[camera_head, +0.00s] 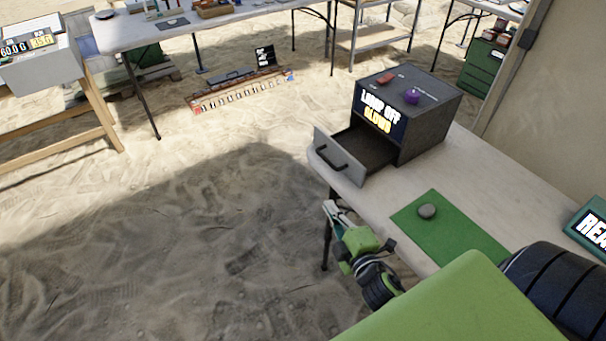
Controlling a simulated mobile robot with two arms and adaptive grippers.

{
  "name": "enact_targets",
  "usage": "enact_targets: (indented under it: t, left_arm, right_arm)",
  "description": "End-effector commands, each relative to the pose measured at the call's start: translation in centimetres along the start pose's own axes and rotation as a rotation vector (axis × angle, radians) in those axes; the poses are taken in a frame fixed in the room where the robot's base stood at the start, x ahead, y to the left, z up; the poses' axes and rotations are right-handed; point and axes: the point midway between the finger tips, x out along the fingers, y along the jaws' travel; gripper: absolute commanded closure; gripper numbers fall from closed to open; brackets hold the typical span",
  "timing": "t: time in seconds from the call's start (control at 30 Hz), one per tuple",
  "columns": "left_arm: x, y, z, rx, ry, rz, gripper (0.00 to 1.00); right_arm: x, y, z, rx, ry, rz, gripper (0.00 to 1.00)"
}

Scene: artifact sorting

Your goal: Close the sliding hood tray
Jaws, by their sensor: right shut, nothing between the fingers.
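The sliding hood tray (341,159) is a grey drawer with a dark handle (331,157). It stands pulled out of the dark hood box (428,122), which sits on the white table at right. The box front carries a sign reading "LAMP OFF" and "GLOWS". My right gripper (331,207) is just below and in front of the tray in the picture, near the table's left edge. Its fingers are shut and empty, and it appears apart from the tray. My left gripper is not in view.
A green mat (449,229) with a grey stone (427,211) lies on the table. A red piece (386,78) and a purple piece (411,96) lie on the hood box. A teal sign (588,226) stands at right. Open sand lies left of the table.

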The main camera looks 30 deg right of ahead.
Motion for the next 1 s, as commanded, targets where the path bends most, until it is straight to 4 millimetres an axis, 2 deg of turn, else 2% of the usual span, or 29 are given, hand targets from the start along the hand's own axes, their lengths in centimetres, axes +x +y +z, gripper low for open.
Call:
enact_targets:
  t: [0.03,0.1,0.2,0.37,0.77,1.0]
  left_arm:
    - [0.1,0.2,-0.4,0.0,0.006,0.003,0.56]
    - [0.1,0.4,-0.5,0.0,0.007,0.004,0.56]
    - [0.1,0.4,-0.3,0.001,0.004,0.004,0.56]
    - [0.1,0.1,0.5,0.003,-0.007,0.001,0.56]
    - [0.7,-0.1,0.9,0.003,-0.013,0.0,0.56]
    - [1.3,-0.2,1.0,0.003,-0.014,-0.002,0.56]
  right_arm:
    - [-0.1,1.5,-0.2,-0.03,0.006,0.028,1.0]
    - [-0.2,3.1,-0.4,-0.066,0.014,0.059,1.0]
    - [-0.1,4.5,-0.6,-0.096,0.018,0.083,1.0]
    - [1.5,4.8,-0.7,-0.101,0.021,0.087,1.0]
    - [9.8,5.4,-0.9,-0.1,0.02,0.086,1.0]
    - [10.5,5.6,2.3,-0.1,0.018,0.083,1.0]
